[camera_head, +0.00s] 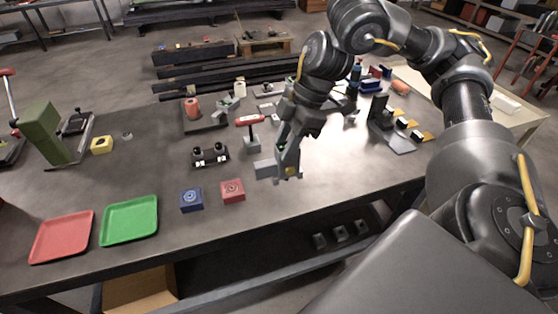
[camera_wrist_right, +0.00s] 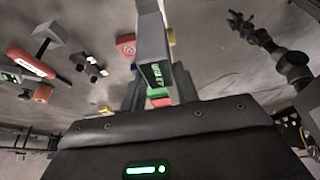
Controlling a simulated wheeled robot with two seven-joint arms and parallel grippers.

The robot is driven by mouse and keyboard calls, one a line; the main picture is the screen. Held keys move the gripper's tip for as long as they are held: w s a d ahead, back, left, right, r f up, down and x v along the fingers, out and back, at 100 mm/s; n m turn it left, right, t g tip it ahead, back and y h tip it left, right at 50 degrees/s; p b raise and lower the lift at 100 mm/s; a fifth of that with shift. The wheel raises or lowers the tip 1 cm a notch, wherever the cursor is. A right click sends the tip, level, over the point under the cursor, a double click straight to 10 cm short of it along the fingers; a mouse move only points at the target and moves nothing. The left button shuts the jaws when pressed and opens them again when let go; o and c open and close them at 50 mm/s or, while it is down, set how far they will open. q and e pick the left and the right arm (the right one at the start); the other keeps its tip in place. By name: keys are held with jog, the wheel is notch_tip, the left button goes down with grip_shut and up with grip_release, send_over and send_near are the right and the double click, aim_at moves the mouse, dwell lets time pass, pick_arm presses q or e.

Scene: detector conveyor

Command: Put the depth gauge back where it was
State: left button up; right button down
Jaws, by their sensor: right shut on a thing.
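My right gripper (camera_head: 284,164) is above the front part of the workbench. It is shut on a grey device, which I take to be the depth gauge (camera_head: 265,169). In the right wrist view the gauge (camera_wrist_right: 152,42) is a grey body with a small lit green display, and it sticks out beyond the fingers (camera_wrist_right: 157,90). The gauge looks raised above the bench, but the exact gap cannot be told. A yellow piece shows beside it. My left gripper is not in view.
A red block (camera_head: 233,190) and a blue block (camera_head: 191,199) lie left of the gripper. Behind them are a dark fixture with two black knobs (camera_head: 210,156) and a red-handled tool (camera_head: 250,120). Green (camera_head: 130,221) and red (camera_head: 62,238) trays lie at front left.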

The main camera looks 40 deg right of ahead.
jog(key=shift+d+f+p, duration=0.15)
jog(key=shift+d+p, duration=0.15)
jog(key=shift+d, duration=0.45)
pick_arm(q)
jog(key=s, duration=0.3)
pick_arm(e)
jog(key=w+d+f, duration=0.8)
jog(key=w+f, duration=0.1)
jog(key=f, duration=0.3)
jog(key=shift+d+f, duration=0.2)
jog(key=shift+d, duration=0.15)
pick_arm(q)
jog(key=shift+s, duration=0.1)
pick_arm(e)
jog(key=shift+s, duration=0.1)
